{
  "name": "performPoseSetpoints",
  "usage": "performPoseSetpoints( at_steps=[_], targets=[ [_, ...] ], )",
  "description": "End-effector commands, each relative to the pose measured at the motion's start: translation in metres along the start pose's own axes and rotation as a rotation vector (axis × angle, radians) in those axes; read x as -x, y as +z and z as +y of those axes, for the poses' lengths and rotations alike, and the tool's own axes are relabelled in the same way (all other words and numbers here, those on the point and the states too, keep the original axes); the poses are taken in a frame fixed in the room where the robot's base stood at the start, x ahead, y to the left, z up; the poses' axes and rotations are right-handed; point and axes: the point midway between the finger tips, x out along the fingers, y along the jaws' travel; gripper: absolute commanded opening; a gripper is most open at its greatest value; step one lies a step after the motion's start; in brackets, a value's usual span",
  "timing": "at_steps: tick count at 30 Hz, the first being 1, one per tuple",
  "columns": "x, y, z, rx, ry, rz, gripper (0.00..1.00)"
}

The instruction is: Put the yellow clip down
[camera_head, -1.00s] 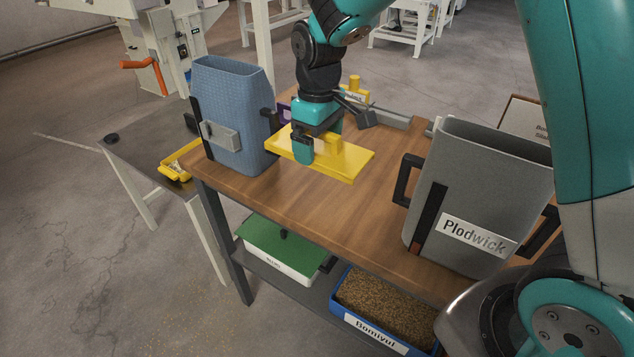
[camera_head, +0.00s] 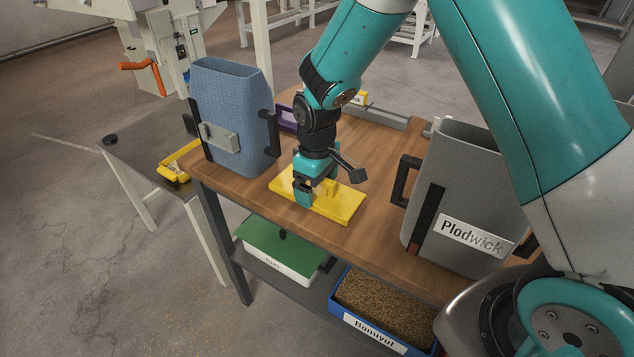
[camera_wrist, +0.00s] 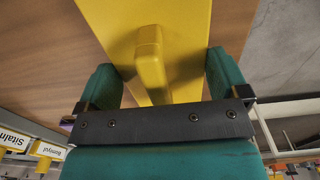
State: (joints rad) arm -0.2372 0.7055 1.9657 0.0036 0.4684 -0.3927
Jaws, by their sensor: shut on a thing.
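The yellow clip (camera_head: 342,208) is a flat yellow plate with a raised block on top. It lies level at the wooden table top (camera_head: 262,213), near its front edge, between the blue container and the grey container. I cannot tell whether it touches the wood all along its underside. My gripper (camera_head: 313,194) is over the plate's left half, pointing down, and shut on it. In the wrist view the clip (camera_wrist: 152,22) runs between the two teal fingers of my gripper (camera_wrist: 163,85), its raised block in the middle.
A blue woven container (camera_head: 238,110) stands left of the clip. A grey Plodwick container (camera_head: 455,190) with black handles stands right. Bare wood shows between. A side table (camera_head: 135,150) holds a yellow tray (camera_head: 172,172).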

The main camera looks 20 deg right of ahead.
Motion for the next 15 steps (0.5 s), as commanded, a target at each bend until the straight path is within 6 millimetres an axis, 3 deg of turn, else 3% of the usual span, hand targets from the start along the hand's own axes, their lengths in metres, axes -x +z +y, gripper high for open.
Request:
performPoseSetpoints(
  at_steps=[2, 3, 4, 11, 15],
  targets=[
    [-0.004, 0.0, 0.0, 0.0, 0.0, 0.0, 0.69],
    [-0.003, 0.0, 0.0, 0.0, 0.0, 0.0, 0.97],
    [-0.003, 0.0, 0.0, 0.0, 0.0, 0.0, 1.0],
    [-0.001, 0.0, 0.0, 0.0, 0.0, 0.0, 1.0],
    [0.011, -0.001, 0.0, 0.0, 0.001, 0.002, 1.0]
  ],
)
